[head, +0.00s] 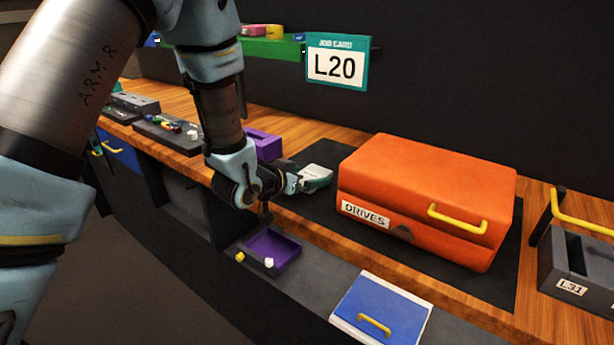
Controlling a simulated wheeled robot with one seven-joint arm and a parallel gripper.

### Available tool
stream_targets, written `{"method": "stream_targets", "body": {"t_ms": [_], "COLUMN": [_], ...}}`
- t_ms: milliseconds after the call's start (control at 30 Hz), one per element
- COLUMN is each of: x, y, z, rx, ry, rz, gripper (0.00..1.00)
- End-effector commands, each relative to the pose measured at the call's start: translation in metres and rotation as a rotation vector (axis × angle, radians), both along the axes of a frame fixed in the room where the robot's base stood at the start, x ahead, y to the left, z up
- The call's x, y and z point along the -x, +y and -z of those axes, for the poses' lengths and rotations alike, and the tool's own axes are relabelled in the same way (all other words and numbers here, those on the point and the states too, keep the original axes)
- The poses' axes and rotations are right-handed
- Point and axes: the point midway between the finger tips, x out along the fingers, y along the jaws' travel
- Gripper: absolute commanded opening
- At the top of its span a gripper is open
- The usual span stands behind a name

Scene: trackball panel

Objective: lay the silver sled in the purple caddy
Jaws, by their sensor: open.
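A small pale silver-grey piece with a greenish edge (316,174), apparently the silver sled, is on the dark mat just left of the orange case. My gripper (298,184) is open at its left end; whether the jaws are around it or only beside it cannot be told. A purple box (266,143), apparently the purple caddy, stands on the wooden counter behind my forearm, which hides its left part. Its inside is hard to see.
A large orange case (420,190) marked DRIVES stands to the right. A shallow purple tray (284,248) with a yellow and a white knob is on the lower ledge. A blue flap (382,305) is at the front. A grey L31 holder (585,265) is at far right.

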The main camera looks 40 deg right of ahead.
Motion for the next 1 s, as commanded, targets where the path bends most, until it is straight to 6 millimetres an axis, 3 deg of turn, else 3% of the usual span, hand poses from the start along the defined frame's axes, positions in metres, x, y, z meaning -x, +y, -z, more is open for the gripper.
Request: {"method": "stream_targets", "body": {"t_ms": [567, 1000], "x": [0.020, 0.025], "y": [0.081, 0.097], "z": [-0.035, -0.047], "rx": [0.001, -0.005], "ry": [-0.001, 0.004], "rz": [-0.003, 0.002], "gripper": [1.00, 1.00]}}
